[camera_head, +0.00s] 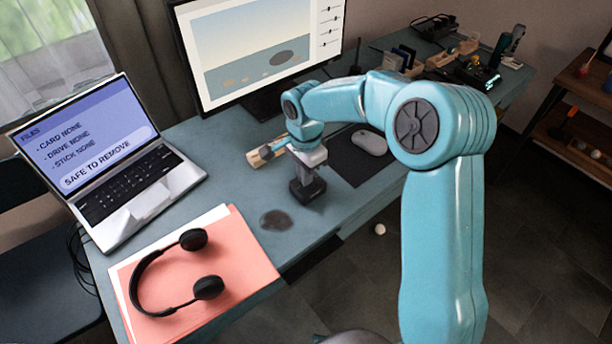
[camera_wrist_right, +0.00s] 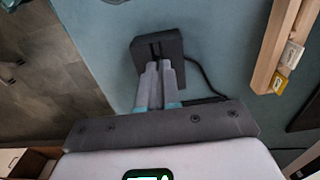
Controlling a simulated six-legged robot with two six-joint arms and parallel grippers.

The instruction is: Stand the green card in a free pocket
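My right gripper (camera_wrist_right: 159,66) points down at a dark slotted block on the table, with its two fingertips close together and over the block's top. The block (camera_wrist_right: 174,45) has a cable in the wrist view, and in the head view the block (camera_head: 307,190) stands under my right gripper (camera_head: 307,172). I see nothing between the fingers. I cannot make out the green card in either view. A wooden holder (camera_head: 258,157) lies just left of the gripper; the wrist view shows it (camera_wrist_right: 275,45) with a white and a yellow piece in it. My left gripper is not in view.
A laptop (camera_head: 125,165) stands at the left, its screen reading card none. Headphones (camera_head: 150,285) lie on pink folders (camera_head: 235,255) in front. A monitor (camera_head: 265,45), mouse (camera_head: 369,142) and mouse pad (camera_head: 345,160) are behind. Dark upright cards (camera_head: 403,56) stand at the far right.

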